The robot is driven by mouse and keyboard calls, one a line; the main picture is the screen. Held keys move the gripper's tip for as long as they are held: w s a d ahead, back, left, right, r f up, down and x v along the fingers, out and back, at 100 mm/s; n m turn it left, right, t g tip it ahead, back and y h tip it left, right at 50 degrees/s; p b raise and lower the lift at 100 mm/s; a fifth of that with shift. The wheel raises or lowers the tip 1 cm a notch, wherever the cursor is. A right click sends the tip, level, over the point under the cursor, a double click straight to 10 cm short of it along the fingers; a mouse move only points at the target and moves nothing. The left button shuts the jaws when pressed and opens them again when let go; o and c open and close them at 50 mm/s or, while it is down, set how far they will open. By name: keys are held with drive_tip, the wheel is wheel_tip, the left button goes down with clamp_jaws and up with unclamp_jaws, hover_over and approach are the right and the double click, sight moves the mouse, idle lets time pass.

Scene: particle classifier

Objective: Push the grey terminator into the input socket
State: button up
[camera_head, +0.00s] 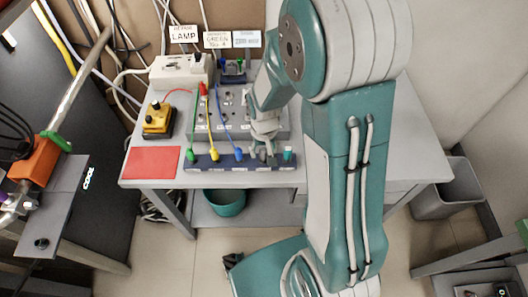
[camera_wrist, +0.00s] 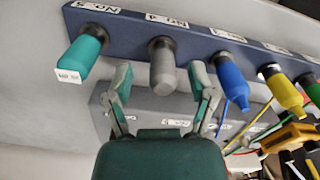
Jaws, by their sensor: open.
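The grey terminator (camera_wrist: 163,72) stands in a black-collared hole of the dark blue strip (camera_wrist: 208,30), between a teal plug (camera_wrist: 82,52) and a blue plug (camera_wrist: 232,80) in the wrist view. My gripper (camera_wrist: 159,82) is open, with one fingertip on each side of the terminator's lower end in the picture. I cannot tell whether the fingers touch it. In the head view my gripper (camera_head: 264,146) is over the right part of the strip (camera_head: 215,165) and largely hides the terminator. A grey panel box (camera_head: 236,112) stands behind the strip; I cannot tell which socket is the input.
Yellow (camera_head: 214,155) and green (camera_head: 192,154) plugs with cables stand in the strip. A red mat (camera_head: 151,163) lies at the table's left front. A yellow-topped box (camera_head: 158,117) and a white switch box (camera_head: 182,71) stand behind. The table's right side is clear.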

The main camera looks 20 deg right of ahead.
sight(263, 149)
drive_tip(key=shift+a+f, duration=0.15)
drive_tip(key=shift+a, duration=0.15)
drive_tip(key=shift+d, duration=0.15)
clamp_jaws()
wheel_tip(263, 149, up, 4)
drive_tip(key=shift+s+f, duration=0.15)
drive_tip(key=shift+f, duration=0.05)
drive_tip(key=s+a+r, duration=0.4)
drive_tip(key=s+r, duration=0.5)
drive_tip(key=s, duration=0.4)
drive_tip(key=shift+s+r, duration=0.15)
drive_tip(key=shift+r, duration=0.05)
